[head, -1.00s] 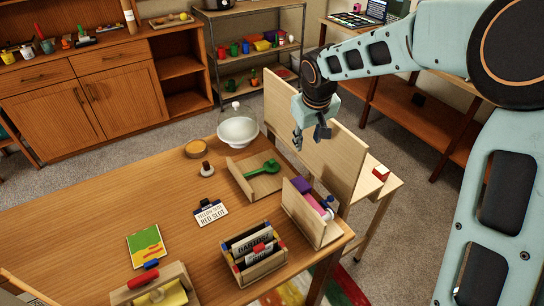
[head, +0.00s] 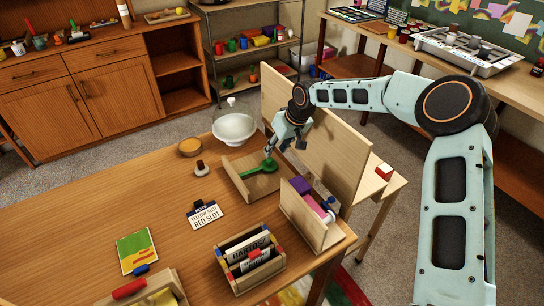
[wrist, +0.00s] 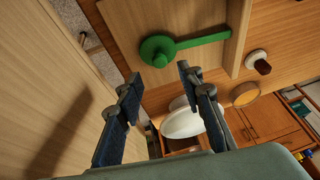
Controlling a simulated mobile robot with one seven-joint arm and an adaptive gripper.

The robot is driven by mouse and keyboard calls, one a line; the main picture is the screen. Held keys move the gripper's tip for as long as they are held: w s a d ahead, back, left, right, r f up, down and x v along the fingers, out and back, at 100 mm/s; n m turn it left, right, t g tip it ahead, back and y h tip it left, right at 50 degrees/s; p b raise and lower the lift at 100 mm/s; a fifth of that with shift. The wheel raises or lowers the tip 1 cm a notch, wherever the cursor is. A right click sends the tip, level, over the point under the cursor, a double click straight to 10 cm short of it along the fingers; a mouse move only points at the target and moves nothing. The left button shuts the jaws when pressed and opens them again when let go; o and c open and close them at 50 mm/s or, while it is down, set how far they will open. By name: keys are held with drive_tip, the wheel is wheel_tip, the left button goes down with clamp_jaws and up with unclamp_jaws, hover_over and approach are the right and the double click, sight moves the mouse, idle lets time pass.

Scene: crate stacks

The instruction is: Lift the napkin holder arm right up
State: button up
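The napkin holder is a light wooden tray (head: 238,181) with a raised wall, standing on the table near its back right edge. Its green arm (head: 256,171) lies low across the tray, with the round end toward the back right. In the wrist view the green arm (wrist: 200,41) shows its round disc just beyond my fingertips. My gripper (head: 285,150) hangs above and beside that round end. In the wrist view my gripper (wrist: 157,75) is open, with nothing between the fingers. I cannot tell whether a finger touches the disc.
A tall wooden panel (head: 330,145) stands close to the right of my gripper.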

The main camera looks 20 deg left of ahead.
sight(270, 159)
drive_tip(key=x, duration=0.5)
drive_tip(key=shift+w+a+f, duration=0.1)
drive_tip(key=shift+f, duration=0.2)
clamp_jaws()
